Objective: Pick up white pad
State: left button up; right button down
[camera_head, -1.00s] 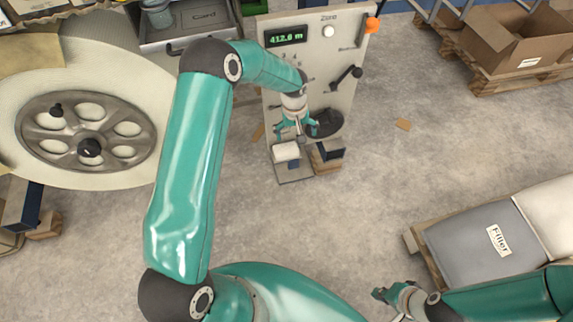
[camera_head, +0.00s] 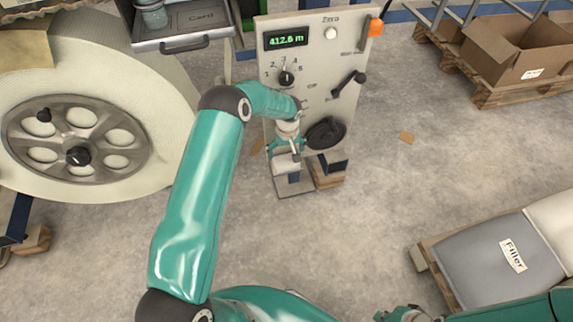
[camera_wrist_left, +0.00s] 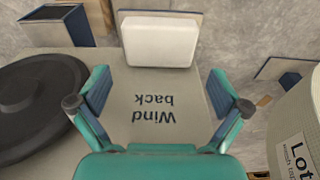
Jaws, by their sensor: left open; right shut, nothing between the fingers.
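The white pad (camera_head: 286,163) is a small rounded block on a ledge at the foot of the grey control panel (camera_head: 348,100). In the left wrist view the pad (camera_wrist_left: 158,40) lies at the top centre, ahead of the fingers and apart from them. My left gripper (camera_head: 287,148) is just above the pad in the head view, partly covering it. In the left wrist view my left gripper (camera_wrist_left: 159,104) is open and empty, its fingers spread on either side of the "Wind back" lettering. My right gripper (camera_head: 390,314) is shut and empty at the bottom edge, partly cut off.
A black round knob (camera_wrist_left: 38,98) stands left of my left fingers. A large cream roll (camera_head: 90,130) fills the left of the head view. Filler bags (camera_head: 490,262) lie on a pallet at the lower right. The floor between is mostly clear.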

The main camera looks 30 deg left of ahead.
aim_at(286, 161)
pick_arm(q)
notch_tip(286, 161, down, 5)
jog(key=shift+w+f+b, duration=0.1)
jog(key=shift+f+b, duration=0.05)
jog(key=shift+b, duration=0.85)
jog(key=shift+a, duration=0.1)
jog(key=c, duration=0.7)
jog(key=shift+d+r+p, duration=0.2)
jog(key=shift+r+p, duration=0.3)
jog(key=shift+r, duration=0.15)
notch_tip(286, 161, up, 7)
jog(key=shift+f+p, duration=0.2)
jog(key=shift+p, duration=0.85)
jog(key=shift+s+d+f+b, duration=0.1)
jog(key=shift+s+d+b, duration=0.2)
jog(key=shift+s+d, duration=2.05)
jog(key=shift+s+d+f+b, duration=0.15)
jog(key=shift+s+d+b, duration=0.2)
jog(key=shift+s+d, duration=1.95)
jog(key=shift+s+d+f+b, duration=0.1)
jog(key=shift+s+d+b, duration=0.2)
jog(key=shift+s+d, duration=2.05)
jog(key=shift+w+d, duration=0.45)
jog(key=shift+w, duration=0.05)
